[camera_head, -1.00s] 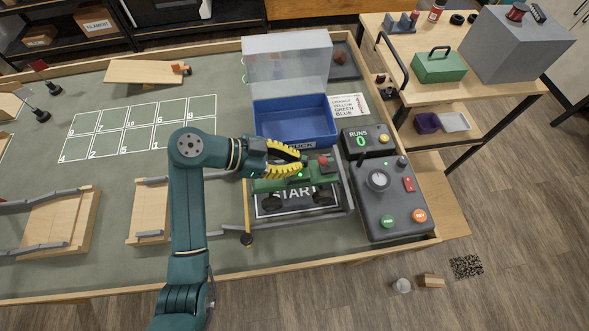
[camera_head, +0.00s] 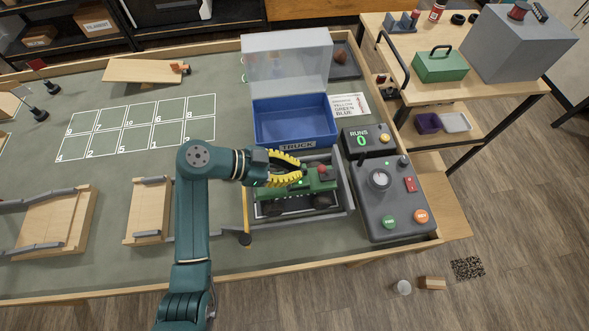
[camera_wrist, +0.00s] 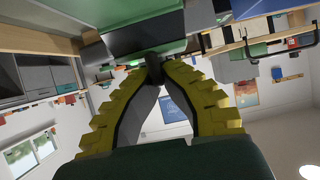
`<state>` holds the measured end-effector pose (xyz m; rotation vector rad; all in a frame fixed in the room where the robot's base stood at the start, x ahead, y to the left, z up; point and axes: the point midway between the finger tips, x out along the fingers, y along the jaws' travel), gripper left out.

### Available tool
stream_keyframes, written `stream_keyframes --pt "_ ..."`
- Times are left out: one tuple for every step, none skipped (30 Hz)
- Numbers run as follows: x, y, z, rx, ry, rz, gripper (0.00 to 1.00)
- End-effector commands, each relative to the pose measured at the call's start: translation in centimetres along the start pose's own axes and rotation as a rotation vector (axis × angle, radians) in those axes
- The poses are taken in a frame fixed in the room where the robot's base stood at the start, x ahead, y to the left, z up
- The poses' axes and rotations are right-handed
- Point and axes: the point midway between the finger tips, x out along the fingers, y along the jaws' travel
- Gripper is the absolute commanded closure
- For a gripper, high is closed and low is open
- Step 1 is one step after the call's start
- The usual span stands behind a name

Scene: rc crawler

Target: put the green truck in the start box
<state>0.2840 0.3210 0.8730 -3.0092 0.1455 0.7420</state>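The green truck (camera_head: 318,181) has dark wheels and a red knob on top. It is in or just over the grey-rimmed start box (camera_head: 347,193), covering most of its START sign; whether the wheels touch the floor I cannot tell. My gripper (camera_head: 302,171), with yellow ribbed fingers, comes from the left and is closed on the truck's upper part. In the wrist view the fingertips (camera_wrist: 153,58) come together below a green surface of the truck (camera_wrist: 140,12); the exact contact is unclear.
A blue bin (camera_head: 293,121) labelled TRUCK, its clear lid raised, stands just behind the start box. A grey control box (camera_head: 385,200) with a dial and buttons is close on the right. A yellow-and-black barrier post (camera_head: 245,237) stands at the front left.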

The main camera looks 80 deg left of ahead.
Motion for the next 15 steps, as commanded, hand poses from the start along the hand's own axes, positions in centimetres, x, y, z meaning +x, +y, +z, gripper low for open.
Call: stream_keyframes --pt "0.44 0.13 1.12 -0.022 -0.017 0.004 1.0" --pt "0.53 0.2 1.34 -0.026 -0.019 0.007 0.91" --pt "0.54 0.22 1.36 -0.027 -0.019 0.007 0.83" --pt "0.54 0.23 1.37 -0.027 -0.019 0.007 0.77" --pt "0.54 0.23 1.37 -0.027 -0.019 0.008 0.72" --pt "0.55 0.24 1.37 -0.027 -0.019 0.008 0.67" --pt "0.55 0.25 1.37 -0.027 -0.02 0.008 0.67" --pt "0.55 0.26 1.37 -0.027 -0.02 0.009 0.67" --pt "0.55 0.27 1.37 -0.027 -0.02 0.009 0.67" --pt "0.56 0.28 1.37 -0.027 -0.02 0.009 0.67" --pt "0.56 0.29 1.37 -0.027 -0.02 0.009 0.67" --pt "0.56 0.29 1.38 -0.027 -0.02 0.01 0.67" --pt "0.56 0.3 1.37 -0.027 -0.02 0.01 0.67" --pt "0.53 0.3 1.31 -0.027 -0.02 0.01 0.67" --pt "0.44 0.31 1.14 -0.027 -0.02 0.01 0.67"
